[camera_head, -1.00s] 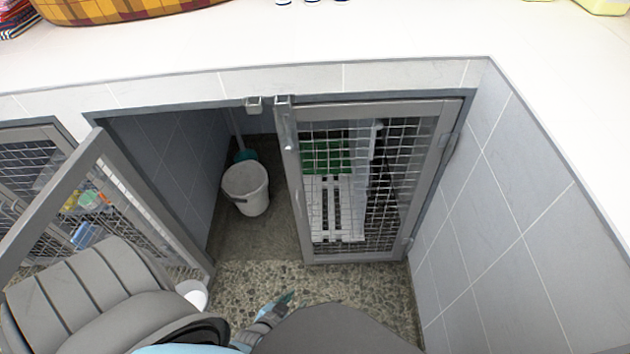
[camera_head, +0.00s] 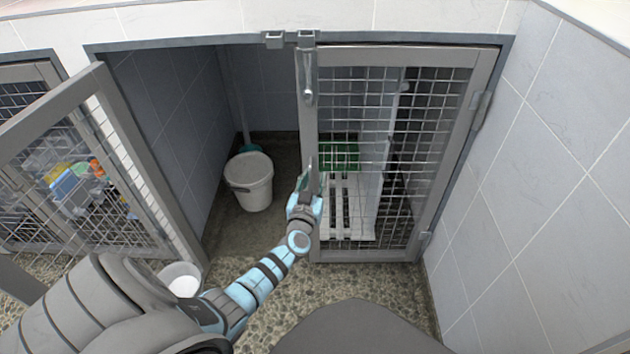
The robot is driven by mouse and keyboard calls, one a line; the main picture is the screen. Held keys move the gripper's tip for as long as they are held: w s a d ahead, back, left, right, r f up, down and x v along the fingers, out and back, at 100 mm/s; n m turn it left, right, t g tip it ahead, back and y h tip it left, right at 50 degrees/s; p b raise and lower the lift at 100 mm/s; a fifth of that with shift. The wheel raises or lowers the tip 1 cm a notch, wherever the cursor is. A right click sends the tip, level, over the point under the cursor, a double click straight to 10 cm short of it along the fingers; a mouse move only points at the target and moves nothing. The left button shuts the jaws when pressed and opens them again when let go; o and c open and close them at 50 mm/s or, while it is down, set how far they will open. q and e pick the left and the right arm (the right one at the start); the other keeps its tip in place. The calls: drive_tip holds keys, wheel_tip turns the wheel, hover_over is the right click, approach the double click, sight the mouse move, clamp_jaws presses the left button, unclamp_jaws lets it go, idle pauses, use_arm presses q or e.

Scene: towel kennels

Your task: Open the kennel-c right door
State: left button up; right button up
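The right door (camera_head: 469,110) is a grey frame with wire mesh. It stands shut across the right half of the kennel opening, with hinges on its right side. A metal latch (camera_head: 308,90) sits high on its left upright. The left door (camera_head: 150,165) stands swung open to the left. My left gripper (camera_head: 307,176) is at the left upright of the right door, below the latch, fingers pointing up. It is small and seen from behind, so I cannot tell if it touches the frame or how its fingers stand. My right gripper is out of view.
A white lidded bucket (camera_head: 250,181) stands inside the open left half. A white bowl (camera_head: 181,279) is on the speckled floor by the open left door. A white slatted piece (camera_head: 338,208) and a green item (camera_head: 340,157) show behind the mesh. A tiled wall (camera_head: 540,190) bounds the right.

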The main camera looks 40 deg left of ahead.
use_arm(q)
drive_tip(key=shift+s+a+r+t, duration=0.1)
drive_tip(key=shift+s+r+t, duration=0.1)
drive_tip(key=shift+r, duration=0.4)
drive_tip(key=shift+s+r+t, duration=0.1)
drive_tip(key=shift+s+r, duration=0.05)
drive_tip(key=shift+r, duration=0.45)
drive_tip(key=shift+f, duration=0.1)
drive_tip(key=c, duration=0.3)
drive_tip(key=shift+a, duration=0.1)
drive_tip(key=c, duration=0.4)
drive_tip(key=shift+s, duration=0.1)
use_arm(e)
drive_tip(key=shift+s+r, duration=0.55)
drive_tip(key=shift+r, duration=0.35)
use_arm(q)
drive_tip(key=shift+s, duration=0.2)
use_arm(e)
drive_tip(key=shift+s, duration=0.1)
